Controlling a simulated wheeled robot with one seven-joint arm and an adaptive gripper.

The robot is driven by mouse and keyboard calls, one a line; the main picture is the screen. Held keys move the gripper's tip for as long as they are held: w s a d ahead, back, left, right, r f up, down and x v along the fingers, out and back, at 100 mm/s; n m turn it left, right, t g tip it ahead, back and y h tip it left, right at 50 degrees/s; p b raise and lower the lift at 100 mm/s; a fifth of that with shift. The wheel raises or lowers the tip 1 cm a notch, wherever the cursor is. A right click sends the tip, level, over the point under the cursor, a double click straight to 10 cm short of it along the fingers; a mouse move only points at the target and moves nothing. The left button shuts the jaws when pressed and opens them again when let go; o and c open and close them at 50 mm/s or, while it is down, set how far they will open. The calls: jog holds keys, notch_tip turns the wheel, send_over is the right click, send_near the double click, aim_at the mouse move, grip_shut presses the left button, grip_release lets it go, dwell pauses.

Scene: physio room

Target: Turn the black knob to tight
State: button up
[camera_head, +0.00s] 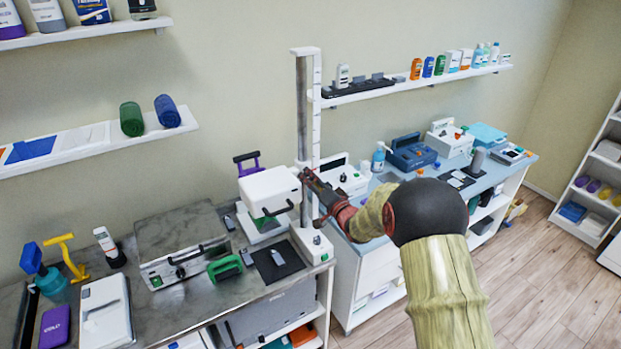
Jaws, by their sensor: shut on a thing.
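My gripper (306,176) reaches in from the right to the side of a white boxy head (270,191) beside a tall post (302,120). Its fingers are shut at the place where the head meets the post. The black knob there is hidden behind the fingers and cannot be made out clearly, nor can its tight or loose setting. A dark curved handle (277,211) shows on the front of the head. The post rises from a white base (312,243) on the grey counter.
A blue case (412,153) and other devices line the blue counter at right. A shelf (420,84) of bottles hangs behind the post. Open floor lies at right.

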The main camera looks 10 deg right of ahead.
jog(key=m+p, duration=0.2)
jog(key=m, duration=0.4)
jog(key=shift+r, duration=0.1)
jog(key=m+p, duration=0.2)
jog(key=m, duration=0.3)
jog(key=shift+m, duration=0.4)
jog(key=o, duration=1.1)
jog(key=shift+c, duration=0.2)
jog(key=shift+o, duration=0.5)
jog(key=v, duration=1.2)
